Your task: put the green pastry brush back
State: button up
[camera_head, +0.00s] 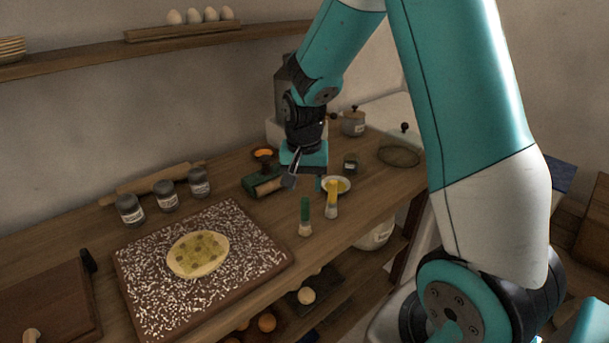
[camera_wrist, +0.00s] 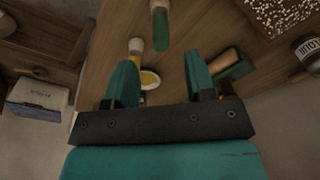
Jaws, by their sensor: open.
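The green pastry brush (camera_head: 305,215) has a green handle and a pale end, and sits on the counter right of the floured board. It also shows in the wrist view (camera_wrist: 161,30), at top centre beyond the fingertips. My gripper (camera_head: 304,184) is open and empty, above the counter behind the brush; in the wrist view its two teal fingers (camera_wrist: 161,68) are spread apart with nothing between them. A yellow-handled brush (camera_head: 332,196) sits just right of the green one, beside a small white dish (camera_head: 343,182) with yellow contents.
A green item with a wooden part (camera_head: 262,186) lies left of my gripper. The floured board (camera_head: 270,258) holds flat dough (camera_head: 198,254). Several grey-lidded jars (camera_head: 165,194) and a rolling pin (camera_head: 150,184) stand behind it.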

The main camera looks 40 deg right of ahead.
jog(key=s+a+r+n+y, duration=0.1)
jog(key=s+a+r+n, duration=0.35)
jog(key=a, duration=0.25)
jog(key=s+a+r+n+y, duration=0.2)
jog(key=s+a+r+n, duration=0.25)
jog(key=a, duration=0.25)
jog(key=s+a+r+n+y, duration=0.1)
jog(key=s+a+r+n, duration=0.1)
jog(key=s, duration=0.4)
jog(key=s+a+r+n, duration=0.2)
jog(key=s+a+n, duration=0.2)
jog(key=s+a, duration=0.1)
jog(key=shift+s+a+n+g+y, duration=0.25)
jog(key=shift+s+n+g+y, duration=0.15)
jog(key=shift+s, duration=0.25)
jog(key=shift+r, duration=0.1)
